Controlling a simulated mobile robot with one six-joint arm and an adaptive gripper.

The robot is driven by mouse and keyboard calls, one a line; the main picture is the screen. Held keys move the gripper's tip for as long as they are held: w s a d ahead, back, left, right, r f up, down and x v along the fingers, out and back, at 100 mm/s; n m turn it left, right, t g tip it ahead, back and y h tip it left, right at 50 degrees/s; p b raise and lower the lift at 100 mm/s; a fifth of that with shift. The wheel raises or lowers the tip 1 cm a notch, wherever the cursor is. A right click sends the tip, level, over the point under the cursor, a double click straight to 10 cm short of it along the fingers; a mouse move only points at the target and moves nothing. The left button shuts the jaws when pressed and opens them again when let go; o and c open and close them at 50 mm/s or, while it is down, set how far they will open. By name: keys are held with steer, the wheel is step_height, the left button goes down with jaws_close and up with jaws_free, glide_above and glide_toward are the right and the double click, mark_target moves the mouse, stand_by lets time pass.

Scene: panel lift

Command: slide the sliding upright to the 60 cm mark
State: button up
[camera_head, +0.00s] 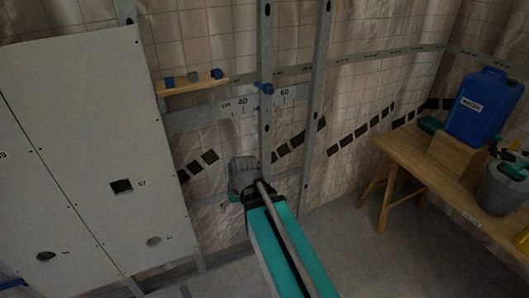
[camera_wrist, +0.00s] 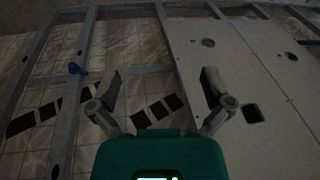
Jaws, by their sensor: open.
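The sliding upright (camera_head: 265,50) is a grey metal stud with a blue clamp (camera_head: 264,88). It stands vertical between the 40 and 60 marks of the scale strip (camera_head: 240,105). In the wrist view the upright (camera_wrist: 84,52) and its blue clamp (camera_wrist: 76,68) are left of my fingers. My gripper (camera_wrist: 162,80) is open and empty, its two fingers wide apart, with nothing visible between them but the wall behind. In the head view my wrist covers the upright's lower part, and my fingertips are hidden.
A large pale board (camera_head: 80,140) covers the left side of the frame. Another grey stud (camera_head: 319,80) stands right of the upright. A small wooden shelf (camera_head: 190,86) holds small blocks. At right, a wooden bench (camera_head: 420,160) carries a blue water can (camera_head: 484,108) and a bucket (camera_head: 503,190).

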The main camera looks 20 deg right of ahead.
steer(key=w+d+f+n+t+y+b, duration=0.25)
steer(key=w+f+t+b, duration=0.2)
steer(key=w+b, duration=0.45)
steer(key=m+t+h+b, duration=0.4)
steer(key=t+b, duration=0.8)
steer(key=b, duration=0.5)
glide_toward(267, 148)
steer(key=s, duration=0.3)
steer(key=shift+w+r+n, duration=0.2)
steer(key=shift+w+n, duration=0.05)
steer(key=shift+w, duration=0.1)
steer(key=w, duration=1.3)
steer(key=shift+w+a, duration=0.25)
steer(key=shift+w, duration=0.05)
